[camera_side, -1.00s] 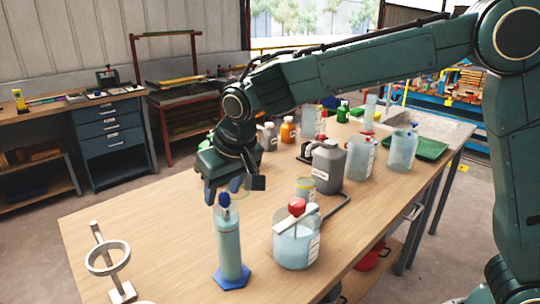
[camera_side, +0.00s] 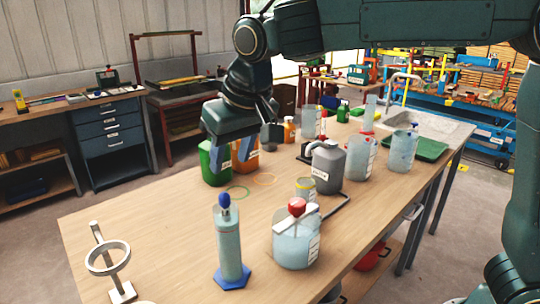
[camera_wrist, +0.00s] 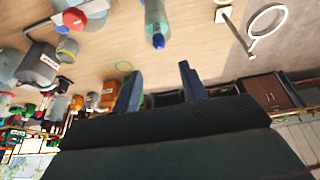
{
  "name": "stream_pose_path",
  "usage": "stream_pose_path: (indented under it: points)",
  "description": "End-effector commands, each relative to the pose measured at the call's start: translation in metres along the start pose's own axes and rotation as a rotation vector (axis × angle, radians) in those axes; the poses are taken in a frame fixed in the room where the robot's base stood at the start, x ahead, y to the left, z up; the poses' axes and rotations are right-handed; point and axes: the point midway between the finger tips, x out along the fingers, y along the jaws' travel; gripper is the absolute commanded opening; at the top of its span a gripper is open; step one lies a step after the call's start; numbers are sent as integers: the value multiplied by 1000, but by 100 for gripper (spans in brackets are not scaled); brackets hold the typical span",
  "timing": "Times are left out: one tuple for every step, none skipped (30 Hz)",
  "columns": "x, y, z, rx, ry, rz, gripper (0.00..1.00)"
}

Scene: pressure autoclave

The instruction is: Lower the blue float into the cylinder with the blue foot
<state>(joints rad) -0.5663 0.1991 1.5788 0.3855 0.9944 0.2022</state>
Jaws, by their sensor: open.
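The clear cylinder (camera_side: 229,243) stands upright on its blue hexagonal foot (camera_side: 232,278) near the front of the table. The blue float (camera_side: 224,201) is at the cylinder's mouth, its round blue top standing above the rim. How far its lower part reaches inside is unclear. In the wrist view the blue float (camera_wrist: 158,41) shows at the end of the cylinder (camera_wrist: 157,16). My gripper (camera_side: 232,153) is open and empty, above and behind the cylinder, apart from the float. Its two blue fingers (camera_wrist: 161,74) are spread in the wrist view.
A ring stand (camera_side: 108,258) is left of the cylinder, and a red-knobbed jar (camera_side: 296,245) is to its right. A green container (camera_side: 213,165) and an orange one (camera_side: 246,163) stand behind my gripper. A grey jug (camera_side: 328,168) is further right. Thin rings lie on the table.

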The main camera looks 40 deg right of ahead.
Motion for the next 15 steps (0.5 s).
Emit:
stream_pose_path:
  points:
    - [-9, -1, -1, 1, 4, -2, 43]
    - [-13, -1, 0, -1, 2, -2, 43]
    - [-19, -1, 0, 0, 3, -3, 43]
    - [-23, -1, 0, 0, 3, -3, 43]
    - [-27, -1, 0, 0, 3, -2, 43]
    - [-31, -1, 0, 0, 3, -1, 43]
    - [-34, -1, 0, 0, 2, -1, 43]
    - [-36, -1, 0, 0, 2, -1, 43]
    - [-39, -1, 0, 1, 2, -1, 43]
    - [-41, -1, 0, 0, 2, -1, 43]
    - [-42, -1, 0, -1, 1, -1, 43]
    - [-44, -1, 0, -1, 0, -1, 43]
    - [-44, -1, 0, -1, 0, -1, 43]
    - [-45, -1, 0, -1, -1, -1, 43]
    - [-46, 0, 0, 0, -1, -1, 43]
